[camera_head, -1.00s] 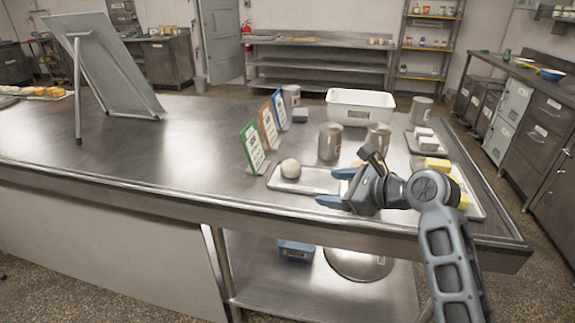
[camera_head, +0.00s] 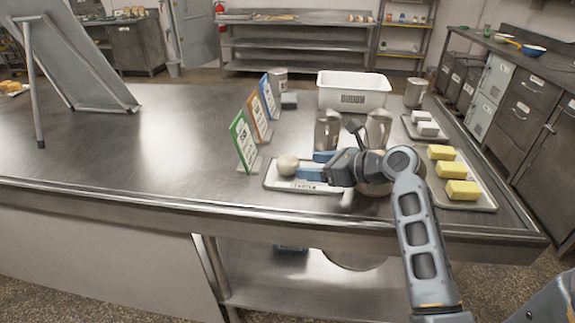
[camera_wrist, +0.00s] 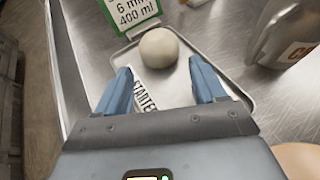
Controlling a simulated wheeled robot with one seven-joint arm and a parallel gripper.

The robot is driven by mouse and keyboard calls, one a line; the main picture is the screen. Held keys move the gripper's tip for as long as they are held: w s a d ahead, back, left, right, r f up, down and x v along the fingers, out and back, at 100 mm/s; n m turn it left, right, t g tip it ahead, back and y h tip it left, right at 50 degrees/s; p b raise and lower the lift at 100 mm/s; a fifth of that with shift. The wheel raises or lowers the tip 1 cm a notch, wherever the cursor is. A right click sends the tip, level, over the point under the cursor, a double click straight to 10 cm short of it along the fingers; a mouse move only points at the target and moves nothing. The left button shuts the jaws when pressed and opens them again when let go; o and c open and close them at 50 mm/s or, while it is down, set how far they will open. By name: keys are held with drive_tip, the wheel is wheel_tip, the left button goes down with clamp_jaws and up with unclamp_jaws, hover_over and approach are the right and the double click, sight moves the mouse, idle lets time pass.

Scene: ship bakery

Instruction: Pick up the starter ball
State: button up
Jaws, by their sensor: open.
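The starter ball (camera_head: 288,165) is a pale, round dough ball at the left end of a small metal tray (camera_head: 272,184). In the wrist view the ball (camera_wrist: 158,48) lies just beyond my fingertips, roughly midway between them. My gripper (camera_head: 304,167) comes in from the right, low over the tray. Its blue fingers (camera_wrist: 160,78) are spread open with nothing between them, and the ball looks untouched.
Green (camera_head: 244,142), orange (camera_head: 261,118) and blue (camera_head: 269,97) sign cards stand behind the tray. Metal canisters (camera_head: 327,132) stand close behind my gripper. A white bin (camera_head: 353,88) is farther back. Yellow blocks (camera_head: 457,190) lie on a tray at right.

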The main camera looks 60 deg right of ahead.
sight(293, 173)
drive_tip(key=shift+x, duration=3.45)
drive_tip(key=shift+r, duration=0.1)
drive_tip(key=c, duration=0.7)
drive_tip(key=shift+c, duration=0.2)
drive_tip(key=shift+r, duration=0.55)
drive_tip(key=r, duration=0.1)
drive_tip(key=d+r, duration=0.1)
drive_tip(key=r, duration=0.2)
drive_tip(key=shift+w+d, duration=0.15)
drive_tip(key=shift+d, duration=0.1)
drive_tip(key=w+d+r, duration=0.1)
drive_tip(key=d+r, duration=0.5)
drive_tip(key=d, duration=0.4)
drive_tip(key=shift+b, duration=0.4)
